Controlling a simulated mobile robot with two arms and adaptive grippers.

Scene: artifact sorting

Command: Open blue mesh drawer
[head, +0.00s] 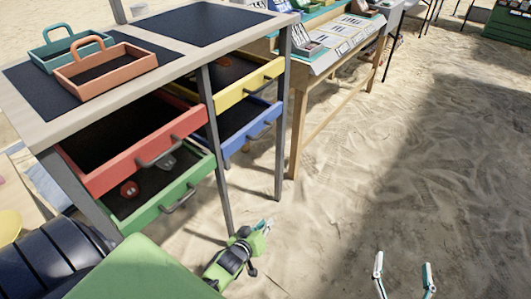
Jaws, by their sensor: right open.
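The blue mesh drawer (252,129) is the lower drawer on the right side of the wooden-topped stand. It is partly out, and its dark interior shows behind the blue front. Its front carries a handle. My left gripper (267,226) is below and in front of the stand, apart from the blue drawer. Its fingers are seen at an angle and look close together; whether they are shut is unclear. My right gripper (403,264) is at the bottom right over sand, with its two fingers spread and nothing between them, well away from the drawer.
A yellow drawer (249,84) sits above the blue one. A red drawer (146,154) and a green drawer (160,196) stand out on the left. A grey post (217,160) divides the columns. Two carriers stand on top. Open sand lies to the right.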

